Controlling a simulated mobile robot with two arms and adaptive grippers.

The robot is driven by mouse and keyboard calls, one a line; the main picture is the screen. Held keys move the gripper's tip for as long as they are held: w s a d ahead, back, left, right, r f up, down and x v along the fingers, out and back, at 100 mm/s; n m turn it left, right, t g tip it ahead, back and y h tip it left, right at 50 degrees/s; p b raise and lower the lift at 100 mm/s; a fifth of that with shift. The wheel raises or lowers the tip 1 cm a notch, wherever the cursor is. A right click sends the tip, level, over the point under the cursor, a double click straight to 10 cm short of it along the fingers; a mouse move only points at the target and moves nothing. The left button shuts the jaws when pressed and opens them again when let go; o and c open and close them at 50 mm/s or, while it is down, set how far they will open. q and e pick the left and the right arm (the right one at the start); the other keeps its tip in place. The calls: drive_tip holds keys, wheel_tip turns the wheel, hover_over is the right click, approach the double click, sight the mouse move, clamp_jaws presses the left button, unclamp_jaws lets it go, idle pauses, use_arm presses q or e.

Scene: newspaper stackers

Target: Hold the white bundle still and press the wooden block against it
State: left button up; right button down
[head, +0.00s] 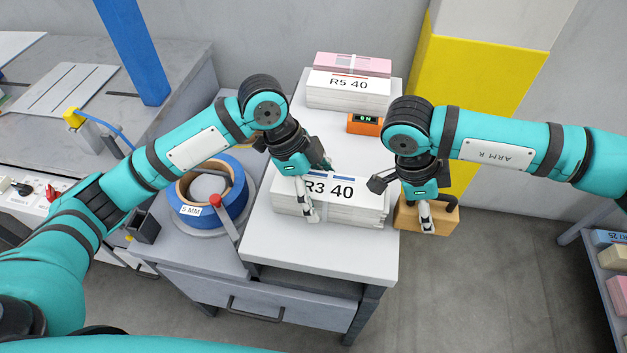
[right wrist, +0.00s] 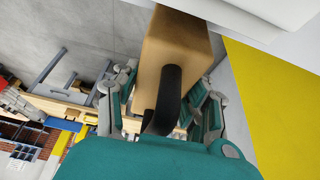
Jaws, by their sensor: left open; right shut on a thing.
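The white bundle (head: 345,213), a stack with an "R3 40" label, lies at the front of the light table. My left gripper (head: 311,200) is open at the bundle's front left, its light fingers in front of the label side. My right gripper (head: 427,208) is shut on the wooden block (head: 440,220), just off the bundle's right end at the table edge. In the right wrist view the block (right wrist: 178,55) sits between the fingers with its black curved handle (right wrist: 165,100). I cannot tell whether the block touches the bundle.
Behind stand another bundle (head: 350,90) labelled "R5 40", with a pink stack, and an orange box (head: 365,124) reading "ON". A blue strap roll (head: 236,205) and a red-knobbed lever (head: 226,200) are left. A yellow-white pillar (head: 470,85) rises behind my right arm.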

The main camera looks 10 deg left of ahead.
sight(411, 206)
use_arm(q)
drive_tip(key=c, duration=1.7)
drive_tip(key=shift+r, duration=0.1)
drive_tip(key=shift+c, duration=0.2)
use_arm(e)
drive_tip(key=shift+a, duration=1.5)
use_arm(q)
drive_tip(key=shift+d, duration=0.1)
use_arm(e)
drive_tip(key=shift+a, duration=0.2)
drive_tip(key=shift+d, duration=1.9)
drive_tip(key=shift+r, duration=0.1)
